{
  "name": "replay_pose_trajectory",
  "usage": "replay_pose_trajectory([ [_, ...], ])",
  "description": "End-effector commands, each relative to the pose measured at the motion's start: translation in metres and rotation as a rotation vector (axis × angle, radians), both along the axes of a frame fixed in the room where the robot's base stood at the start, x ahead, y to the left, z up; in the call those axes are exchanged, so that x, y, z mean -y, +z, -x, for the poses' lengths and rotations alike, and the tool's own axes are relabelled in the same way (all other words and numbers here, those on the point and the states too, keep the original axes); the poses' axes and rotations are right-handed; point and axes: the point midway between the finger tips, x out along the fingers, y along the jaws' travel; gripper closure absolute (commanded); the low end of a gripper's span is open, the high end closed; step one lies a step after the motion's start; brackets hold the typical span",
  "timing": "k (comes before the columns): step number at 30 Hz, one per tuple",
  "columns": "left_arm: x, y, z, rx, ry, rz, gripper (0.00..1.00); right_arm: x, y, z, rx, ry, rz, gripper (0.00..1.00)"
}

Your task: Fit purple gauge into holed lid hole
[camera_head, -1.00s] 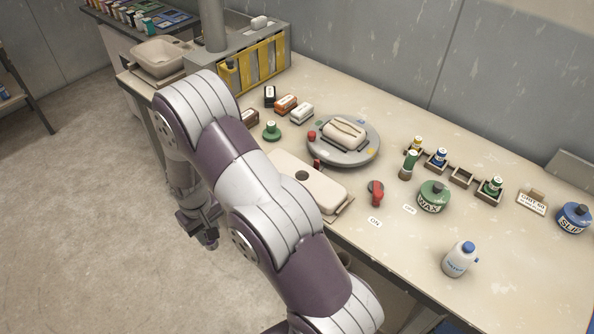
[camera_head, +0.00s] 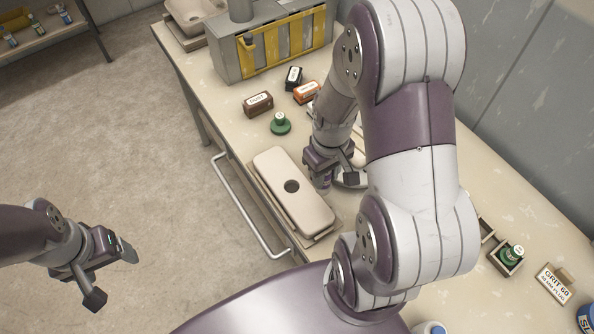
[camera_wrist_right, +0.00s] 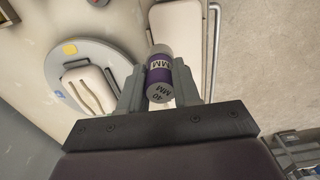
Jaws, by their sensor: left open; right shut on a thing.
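The holed lid (camera_head: 307,208) is a long cream slab with a round dark hole, lying flat near the table's front edge. Part of it shows at the top of the right wrist view (camera_wrist_right: 172,15). My right gripper (camera_head: 325,175) is shut on the purple gauge (camera_wrist_right: 160,76), a short cylinder with a purple band and grey ends marked "40 MM". In the head view this gripper is beyond the lid's right side, off the hole; its height above the table is hard to tell. My left gripper (camera_head: 115,272) is open and empty at the lower left, over the floor.
A grey turntable (camera_wrist_right: 88,50) with a cream piece stands beside the lid, mostly hidden by my right arm in the head view. A green knobbed piece (camera_head: 280,125), a brown block (camera_head: 258,104) and other blocks stand behind the lid. A front rail (camera_head: 238,200) runs along the table.

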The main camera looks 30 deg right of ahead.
Motion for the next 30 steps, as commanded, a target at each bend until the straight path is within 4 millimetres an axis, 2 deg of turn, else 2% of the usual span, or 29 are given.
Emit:
replay_pose_trajectory([
  [3, 0.0, 0.009, 0.0, 0.0, 0.0, 0.0, 0.22, -0.015, -0.019, -0.033, -0.005, 0.006, -0.001, 1.0],
  [6, 0.0, 0.014, 0.0, 0.0, 0.0, 0.0, 0.22, -0.026, -0.035, -0.058, -0.002, 0.004, 0.0, 1.0],
  [9, 0.0, 0.017, 0.0, 0.0, 0.0, 0.0, 0.22, -0.032, -0.046, -0.074, -0.001, 0.001, 0.0, 1.0],
  [13, 0.0, 0.02, 0.0, 0.0, 0.0, 0.0, 0.22, -0.036, -0.057, -0.081, -0.001, 0.0, 0.0, 1.0],
  [18, 0.0, 0.028, 0.0, 0.0, 0.0, 0.0, 0.22, -0.036, -0.087, -0.081, -0.001, -0.001, 0.0, 1.0],
  [25, 0.0, 0.027, 0.0, 0.0, 0.0, 0.0, 0.22, -0.035, -0.092, -0.082, 0.003, -0.001, 0.001, 1.0],
  [26, 0.0, 0.026, 0.0, 0.0, 0.0, 0.0, 0.22, -0.035, -0.092, -0.081, 0.002, -0.001, 0.001, 0.65],
  [27, 0.0, 0.027, 0.0, 0.0, 0.0, 0.0, 0.22, -0.035, -0.092, -0.081, 0.002, -0.001, 0.001, 0.52],
  [28, 0.0, 0.027, 0.0, 0.0, 0.0, 0.0, 0.22, -0.035, -0.092, -0.081, 0.002, -0.001, 0.001, 0.43],
  [30, 0.0, 0.027, 0.0, 0.0, 0.0, 0.0, 0.22, -0.035, -0.092, -0.081, 0.002, -0.001, 0.001, 0.43],
])
